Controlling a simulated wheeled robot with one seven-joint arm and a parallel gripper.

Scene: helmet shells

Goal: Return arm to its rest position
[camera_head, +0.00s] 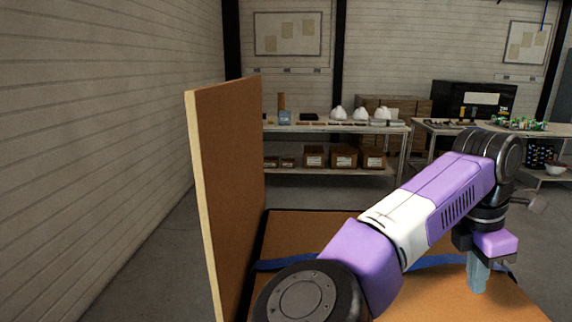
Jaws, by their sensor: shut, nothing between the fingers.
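My arm, purple and white with dark joints, reaches from the bottom middle up to the right in the head view. My gripper (478,287) hangs from its end and points down at the right side of a brown board surface (310,226). Its pale blue-grey fingers are together with nothing visible between them. I cannot tell whether the fingertips touch the surface. The arm hides part of the surface.
An upright brown panel (235,190) stands left of the arm. A blue strip (285,262) crosses the surface. Behind, a shelf (330,171) bears white helmet shells (361,114) and boxes (343,156). A second table (430,126) stands back right. Floor shows between.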

